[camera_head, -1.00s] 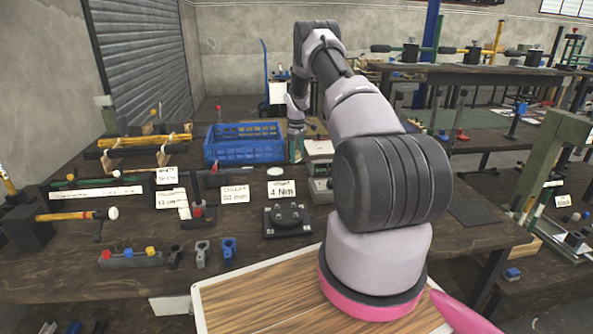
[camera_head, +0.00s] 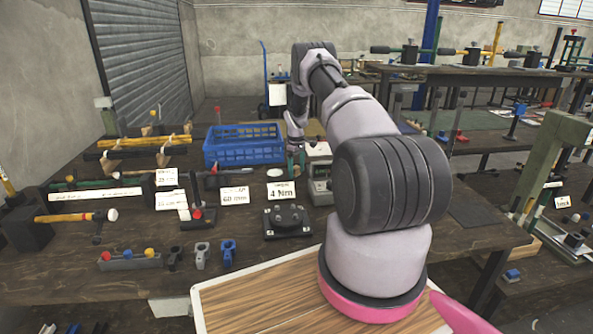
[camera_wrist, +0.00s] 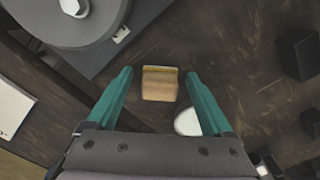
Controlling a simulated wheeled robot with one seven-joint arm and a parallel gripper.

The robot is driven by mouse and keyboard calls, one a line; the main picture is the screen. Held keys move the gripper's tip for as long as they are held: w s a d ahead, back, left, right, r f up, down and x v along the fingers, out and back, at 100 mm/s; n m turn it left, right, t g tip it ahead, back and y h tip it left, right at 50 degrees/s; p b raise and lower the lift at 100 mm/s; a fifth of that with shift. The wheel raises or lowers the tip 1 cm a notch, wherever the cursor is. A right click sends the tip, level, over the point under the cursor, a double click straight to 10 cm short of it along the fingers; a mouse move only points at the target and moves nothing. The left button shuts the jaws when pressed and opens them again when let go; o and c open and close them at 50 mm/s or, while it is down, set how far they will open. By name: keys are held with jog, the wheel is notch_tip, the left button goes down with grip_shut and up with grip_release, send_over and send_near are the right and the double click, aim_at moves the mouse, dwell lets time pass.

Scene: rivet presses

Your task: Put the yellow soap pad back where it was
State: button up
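In the wrist view a small tan block with a yellow edge, which looks like the yellow soap pad (camera_wrist: 160,84), lies on the dark tabletop. My gripper (camera_wrist: 156,76) is open, with its two green fingers on either side of the pad and a gap at each side. Whether the fingertips are level with the pad or above it I cannot tell. In the head view my gripper (camera_head: 296,162) points down over the workbench, just right of the blue crate. I cannot make out the pad there.
The blue crate (camera_head: 243,146) stands left of my gripper, a grey-white device (camera_head: 319,165) close at its right. A white round thing (camera_wrist: 187,122) lies near the pad. A dark round plate (camera_wrist: 85,22) is at the wrist view's top left. Cards and a black fixture (camera_head: 287,220) lie nearer.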

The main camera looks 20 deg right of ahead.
jog(key=shift+r, duration=0.15)
notch_tip(320, 180, up, 12)
notch_tip(320, 180, up, 18)
jog(key=m+t, duration=0.2)
send_over(296, 167)
jog(key=s+a, duration=0.4)
jog(key=a, duration=0.2)
jog(key=s+a+r+m+t, duration=0.1)
jog(key=s+a+r, duration=0.3)
jog(key=s+r, duration=0.25)
jog(key=s+a+r+m+t, duration=0.1)
jog(key=s+a+r+m, duration=0.15)
jog(key=s+r, duration=0.4)
jog(key=s+a+r+m+t+y, duration=0.1)
jog(key=s+a+r, duration=0.25)
jog(key=s, duration=0.35)
jog(key=s+a+r+m, duration=0.1)
jog(key=s+a+r, duration=0.2)
jog(key=s+r, duration=0.25)
jog(key=s+a+f+m+t+y, duration=0.1)
jog(key=s+a+f+m+t, duration=0.1)
jog(key=s, duration=1.3)
jog(key=shift+s+a+f, duration=0.4)
jog(key=shift+a, duration=0.3)
